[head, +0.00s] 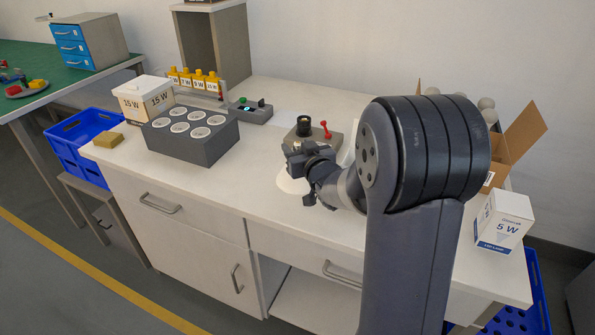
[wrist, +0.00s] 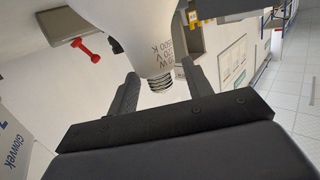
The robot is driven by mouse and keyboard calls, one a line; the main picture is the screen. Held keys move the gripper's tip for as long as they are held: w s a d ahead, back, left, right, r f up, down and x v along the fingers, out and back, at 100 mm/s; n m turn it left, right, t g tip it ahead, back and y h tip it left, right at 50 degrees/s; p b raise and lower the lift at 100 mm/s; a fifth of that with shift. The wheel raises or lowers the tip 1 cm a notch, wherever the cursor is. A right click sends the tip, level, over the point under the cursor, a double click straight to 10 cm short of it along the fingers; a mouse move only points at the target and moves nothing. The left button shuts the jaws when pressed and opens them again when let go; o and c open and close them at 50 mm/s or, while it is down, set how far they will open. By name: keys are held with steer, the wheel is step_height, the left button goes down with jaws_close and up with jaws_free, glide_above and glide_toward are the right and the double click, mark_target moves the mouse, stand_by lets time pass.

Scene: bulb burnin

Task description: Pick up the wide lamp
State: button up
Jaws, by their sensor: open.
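The wide lamp (wrist: 145,30) is a large white bulb with printed text and a metal screw base. In the wrist view its screw base and narrowing neck show between the two fingers of my gripper (wrist: 163,80), with visible gaps at the base. The top of the lamp is cut off by the picture edge. In the head view a white rounded part of the lamp (head: 288,184) shows on the bench, just below and left of my gripper (head: 300,163), which covers the rest. My gripper is open. I cannot tell whether a finger touches the lamp.
A grey tester with a black socket (head: 303,127) and a red lever (head: 325,130) stands just behind my gripper. A grey block with several round holes (head: 215,147) is to the left.

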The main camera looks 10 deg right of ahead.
steer(key=shift+w+f, duration=0.1)
steer(key=shift+w, duration=0.35)
steer(key=shift+s+f, duration=0.1)
jaws_close()
stand_by(0.3)
